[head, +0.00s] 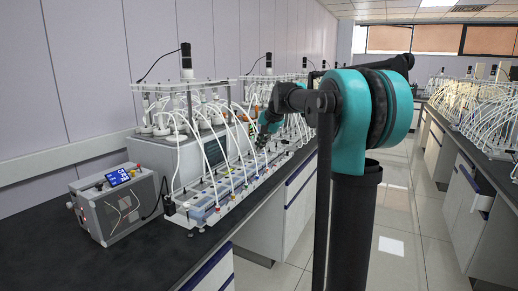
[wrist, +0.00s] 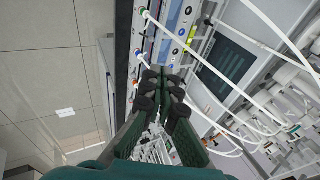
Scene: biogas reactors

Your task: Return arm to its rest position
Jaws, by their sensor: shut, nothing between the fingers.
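My gripper (wrist: 161,82) shows in the wrist view with its dark fingers close together and nothing held between them. In the head view my teal and black arm rises from its dark column and reaches left, over the front edge of the bench. Its far end (head: 266,128) is small there, in front of the tubing of the biogas reactors (head: 190,112), and its fingers are hard to make out. In the wrist view the fingertips appear close to the reactor's front strip of coloured ports (wrist: 171,38); I cannot tell whether they touch.
White tubes (wrist: 203,62) arch near my gripper. An open tiled aisle (head: 395,215) lies right of my arm, before another bench with reactors (head: 485,105).

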